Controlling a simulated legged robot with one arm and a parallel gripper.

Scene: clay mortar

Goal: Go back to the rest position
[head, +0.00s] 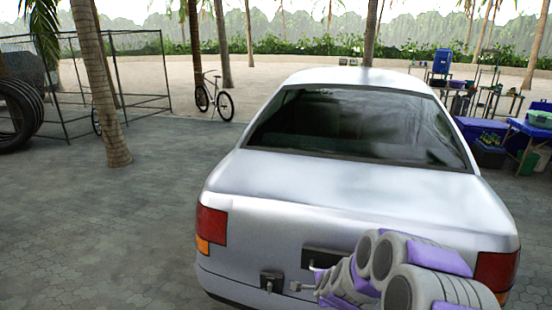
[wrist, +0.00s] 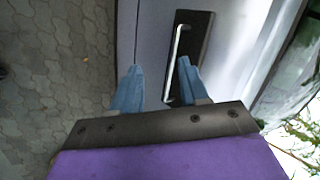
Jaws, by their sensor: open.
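My gripper (wrist: 160,65) is open, its two blue fingers apart with nothing held between them. In the wrist view it faces the grey rear of the car. A pale bar handle (wrist: 179,62) on a dark plate (wrist: 200,35) lies beyond the fingers, close to the right fingertip. Whether the finger touches it I cannot tell. In the head view, my purple and grey arm reaches low in front of the silver car (head: 330,205), hiding part of its rear. The dark plate (head: 322,257) shows there beside my arm. The trunk lid looks closed.
The car fills the middle and right ahead. Paved ground (head: 110,225) is clear on the left. A bicycle (head: 214,97), palm trunks (head: 100,85), a wire cage (head: 125,75) and tires (head: 18,115) stand farther back. Cluttered tables (head: 530,128) stand at the right.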

